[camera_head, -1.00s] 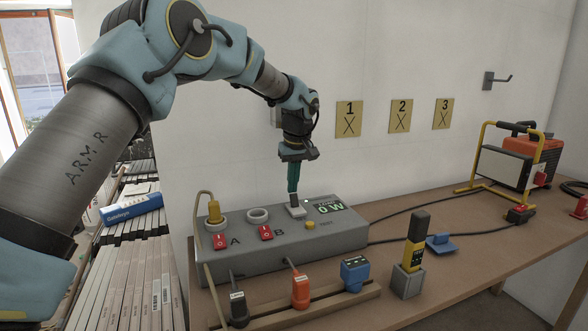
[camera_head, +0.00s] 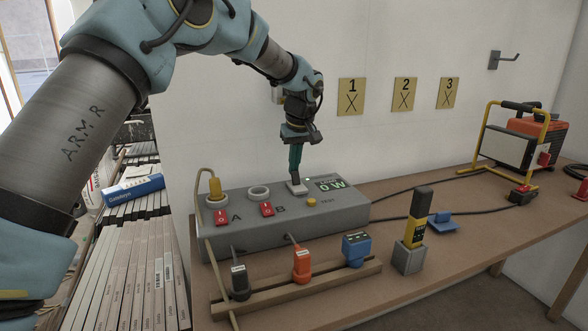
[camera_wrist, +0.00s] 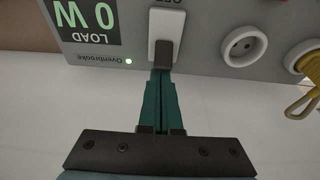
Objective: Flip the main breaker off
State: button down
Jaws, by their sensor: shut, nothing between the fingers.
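The grey power box (camera_head: 240,239) sits on the bench against the wall. Its main breaker (camera_head: 300,190) is a pale plate between the sockets and the display. My gripper (camera_head: 294,176) points down at the breaker, with its green fingers closed together and empty. The wrist view shows the breaker plate (camera_wrist: 166,22) with a dark grey piece at its lower end, right at my fingertips (camera_wrist: 162,72). I cannot tell whether they touch. A partly cut-off "OFF" label shows beyond the plate. The display (camera_wrist: 84,20) reads 0 W load, and a small green light (camera_wrist: 128,61) is lit.
Red switches A (camera_head: 221,217) and B (camera_head: 267,209) are on the box. A yellow plug (camera_head: 215,187) is in the left socket. Several plugs stand in a wooden rack (camera_head: 320,286) in front. A yellow-black tester (camera_head: 417,230) stands in a grey holder at right.

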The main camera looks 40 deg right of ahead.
aim_at(297, 174)
jog(key=shift+s+f+t+b, duration=0.15)
jog(key=shift+t+b, duration=0.25)
jog(key=shift+b, duration=0.6)
jog(key=t+b, duration=0.1)
jog(key=b, duration=0.2)
jog(key=s+h+b, duration=0.1)
jog(key=b, duration=0.3)
jog(key=shift+s+a+f+t, duration=0.15)
jog(key=shift+a+t, duration=0.1)
jog(key=shift+t, duration=0.15)
jog(key=s+t+b, duration=0.1)
jog(key=b, duration=0.5)
jog(key=t+h+b, duration=0.1)
jog(key=t+b, duration=0.1)
jog(key=b, duration=0.5)
jog(key=shift+s+a, duration=0.35)
jog(key=shift+s, duration=0.05)
jog(key=shift+w+r+t+p, duration=0.15)
jog(key=shift+r+t+p, duration=0.15)
jog(key=shift+r+p, duration=0.3)
jog(key=shift+s+a+r, duration=0.1)
jog(key=shift+s, duration=0.1)
jog(key=shift+s+a+r+b, duration=0.15)
jog(key=shift+s+r+b, duration=0.15)
jog(key=shift+s, duration=0.2)
